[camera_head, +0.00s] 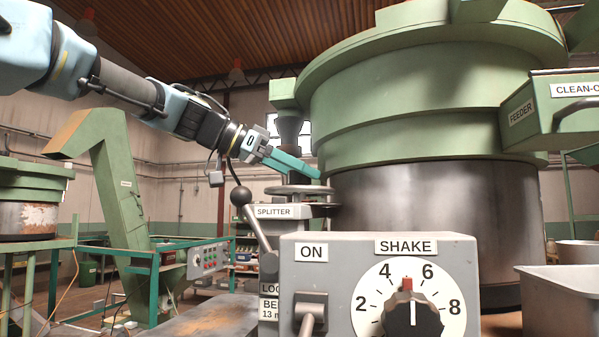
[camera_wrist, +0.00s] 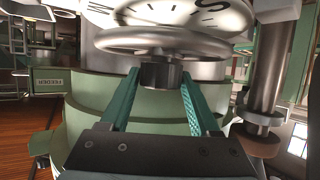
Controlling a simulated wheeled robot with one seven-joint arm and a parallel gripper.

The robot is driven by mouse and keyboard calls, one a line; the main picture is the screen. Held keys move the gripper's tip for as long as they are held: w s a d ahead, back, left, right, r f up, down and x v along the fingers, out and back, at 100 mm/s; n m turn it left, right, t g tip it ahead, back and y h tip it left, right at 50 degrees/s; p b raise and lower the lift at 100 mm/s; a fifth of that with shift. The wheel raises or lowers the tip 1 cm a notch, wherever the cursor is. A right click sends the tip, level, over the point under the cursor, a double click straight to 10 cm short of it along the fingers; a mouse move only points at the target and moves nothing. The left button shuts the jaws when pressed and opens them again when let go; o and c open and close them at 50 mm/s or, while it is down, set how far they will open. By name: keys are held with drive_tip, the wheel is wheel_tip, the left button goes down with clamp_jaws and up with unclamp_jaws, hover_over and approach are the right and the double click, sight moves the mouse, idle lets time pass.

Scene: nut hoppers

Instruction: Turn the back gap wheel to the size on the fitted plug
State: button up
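A grey handwheel (camera_head: 301,189) sits above the box labelled SPLITTER, beside the big green hopper. In the wrist view a grey wheel rim (camera_wrist: 160,40) with a dark hub (camera_wrist: 161,75) fills the upper middle. A white dial face (camera_wrist: 170,13) with black marks and a letter lies behind it, partly cut off. My gripper (camera_wrist: 161,76) has its two teal fingers apart, one on each side of the hub. I cannot tell whether they touch it. In the head view my gripper (camera_head: 318,172) is just above the handwheel. I cannot make out the fitted plug.
A grey control box (camera_head: 330,262) with ON and SHAKE labels stands in front, its knob (camera_head: 408,305) pointing between 4 and 6. A lever with a black ball (camera_head: 241,196) rises just left of the wheel. The green hopper (camera_head: 420,100) fills the right. A grey bin (camera_head: 570,300) stands front right.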

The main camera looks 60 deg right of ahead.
clamp_jaws()
drive_tip(key=shift+f+n+h+b, duration=0.15)
drive_tip(key=shift+n+h+b, duration=0.15)
drive_tip(key=shift+b, duration=0.3)
drive_tip(key=n+t+h+b, duration=0.1)
drive_tip(key=t+b, duration=0.1)
drive_tip(key=shift+f+n+b, duration=0.1)
drive_tip(key=shift+n+b, duration=0.2)
drive_tip(key=shift+b, duration=0.1)
drive_tip(key=shift+r+n+t+h+b, duration=0.25)
drive_tip(key=shift+n+t+h+b, duration=0.3)
drive_tip(key=shift+n+t, duration=0.5)
drive_tip(key=shift+r+n+t, duration=0.1)
drive_tip(key=shift+n+t, duration=0.75)
drive_tip(key=shift+t, duration=0.5)
drive_tip(key=shift+o, duration=1.9)
unclamp_jaws()
